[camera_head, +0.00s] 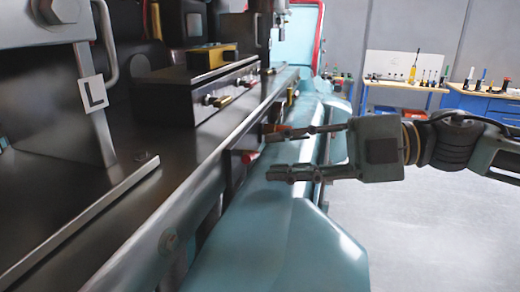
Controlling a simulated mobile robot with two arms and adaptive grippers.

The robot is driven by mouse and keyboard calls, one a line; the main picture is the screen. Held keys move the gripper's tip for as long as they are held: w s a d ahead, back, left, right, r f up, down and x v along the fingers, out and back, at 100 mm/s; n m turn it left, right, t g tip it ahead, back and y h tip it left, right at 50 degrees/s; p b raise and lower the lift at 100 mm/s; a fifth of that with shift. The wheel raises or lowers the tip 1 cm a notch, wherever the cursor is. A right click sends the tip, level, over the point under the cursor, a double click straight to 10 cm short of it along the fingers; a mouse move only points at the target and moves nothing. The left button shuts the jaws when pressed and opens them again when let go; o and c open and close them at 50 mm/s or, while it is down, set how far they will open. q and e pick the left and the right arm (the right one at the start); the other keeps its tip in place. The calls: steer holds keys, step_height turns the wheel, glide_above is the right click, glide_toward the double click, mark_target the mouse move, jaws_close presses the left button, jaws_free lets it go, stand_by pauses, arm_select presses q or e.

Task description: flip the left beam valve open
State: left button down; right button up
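My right gripper (268,155) reaches in from the right above the teal body panel. Its two fingers are apart and point left, with nothing seen between them. A small red part (250,157) sits on a dark block on the side of the long metal beam (205,170), just beyond the fingertips. A red-orange piece (275,128) shows by the upper finger, partly covered by it. Either may be the left beam valve's handle; I cannot tell which, nor its position. A white label marked L (92,93) is on a metal bracket at the left. My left gripper is not in view.
Brass-coloured fittings (222,101) sit on a dark block behind the beam. The teal panel (265,235) lies below the gripper. Blue workbenches (400,97) with tools stand at the back right. The grey floor at the right is clear.

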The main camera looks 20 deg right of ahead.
mark_target(255, 157)
steer(key=shift+p+x, duration=0.3)
steer(key=shift+x, duration=1.65)
steer(key=shift+f, duration=0.1)
jaws_close()
